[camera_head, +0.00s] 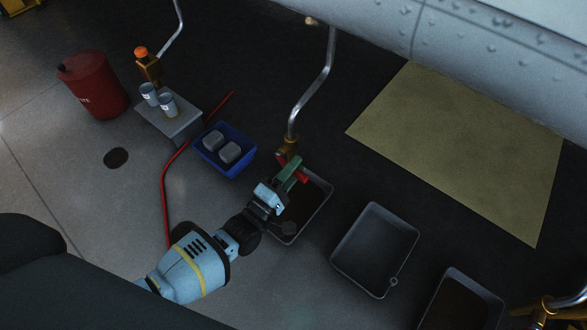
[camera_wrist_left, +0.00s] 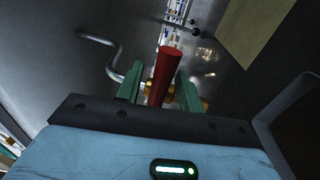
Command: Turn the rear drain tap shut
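A brass drain tap (camera_head: 291,146) hangs at the lower end of a bent silver pipe, with a red lever handle (camera_head: 301,174). My left gripper (camera_head: 292,170) is at this tap, its green fingers on either side of the red handle. In the left wrist view the red handle (camera_wrist_left: 164,78) stands between the open fingers (camera_wrist_left: 158,88), with gaps beside it and brass behind. The fingers partly hide the tap body. My right gripper is not in view.
A dark tray (camera_head: 322,212) lies below the tap; an empty grey tray (camera_head: 375,250) and another tray (camera_head: 461,301) lie to the right. A blue bin (camera_head: 225,165) with grey blocks, a small stand (camera_head: 183,125) with cups, and a red drum (camera_head: 94,85) are left. Another brass tap (camera_head: 556,306) shows lower right.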

